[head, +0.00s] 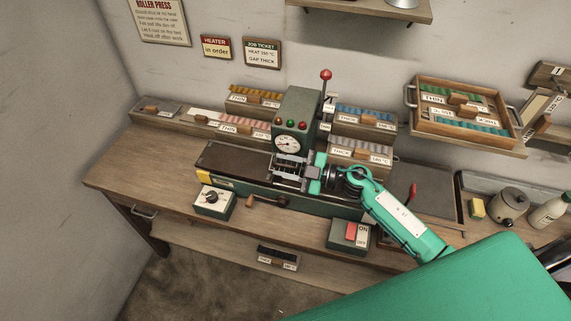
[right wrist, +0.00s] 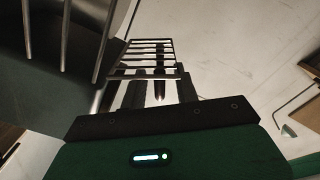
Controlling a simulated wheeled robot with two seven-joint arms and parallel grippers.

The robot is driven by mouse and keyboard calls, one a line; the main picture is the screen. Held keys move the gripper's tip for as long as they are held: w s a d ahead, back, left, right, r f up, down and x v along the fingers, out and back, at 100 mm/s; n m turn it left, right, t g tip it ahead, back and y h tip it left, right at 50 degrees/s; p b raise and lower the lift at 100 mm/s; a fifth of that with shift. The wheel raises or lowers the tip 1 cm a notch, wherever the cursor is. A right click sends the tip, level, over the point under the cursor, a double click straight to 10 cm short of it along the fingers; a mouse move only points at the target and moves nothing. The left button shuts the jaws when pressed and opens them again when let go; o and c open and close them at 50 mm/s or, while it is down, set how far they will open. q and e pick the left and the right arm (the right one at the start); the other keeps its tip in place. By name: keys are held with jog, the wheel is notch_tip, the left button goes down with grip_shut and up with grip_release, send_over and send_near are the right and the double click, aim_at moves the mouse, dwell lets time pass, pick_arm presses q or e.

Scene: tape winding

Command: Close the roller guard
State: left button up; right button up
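The roller press (head: 297,112) is a green machine with a round dial and coloured lamps, standing on the bench. Its roller guard (head: 289,168) appears as a small barred metal frame below the dial. In the right wrist view the barred frame (right wrist: 150,57) lies just beyond my fingers, with a dark rod between them. My right gripper (head: 300,173) reaches in from the right, at the guard. Its two dark fingers (right wrist: 157,92) stand apart. Whether they touch the guard is unclear. The rollers are mostly hidden. My left gripper is not in view.
A red-knobbed lever (head: 326,76) rises behind the press. A dial box (head: 213,201), a wooden-handled crank (head: 268,200) and an on/off switch box (head: 349,236) sit at the front. Labelled tape trays (head: 362,151) stand behind.

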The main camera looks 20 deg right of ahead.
aim_at(287, 172)
grip_shut()
jog(key=shift+f+n+b, duration=0.6)
jog(key=shift+n+b, duration=0.45)
jog(key=shift+n, duration=0.15)
jog(key=f+n+b, duration=0.1)
jog(key=n+b, duration=0.1)
jog(key=f+n+b, duration=0.1)
jog(key=n+b, duration=0.3)
jog(key=shift+w+d+f, duration=0.15)
jog(key=shift+w+f, duration=0.1)
jog(key=shift+f, duration=0.15)
jog(key=shift+w+d+f+n+b, duration=0.1)
jog(key=shift+w+f+n+b, duration=0.05)
jog(key=shift+n+b, duration=0.55)
jog(key=shift+w+d+f+n+b, duration=0.1)
jog(key=shift+w+d+n+b, duration=0.05)
jog(key=shift+n+b, duration=0.5)
jog(key=shift+w+d+f+n+b, duration=0.1)
jog(key=shift+w+f+n+b, duration=0.05)
jog(key=shift+n+b, duration=0.55)
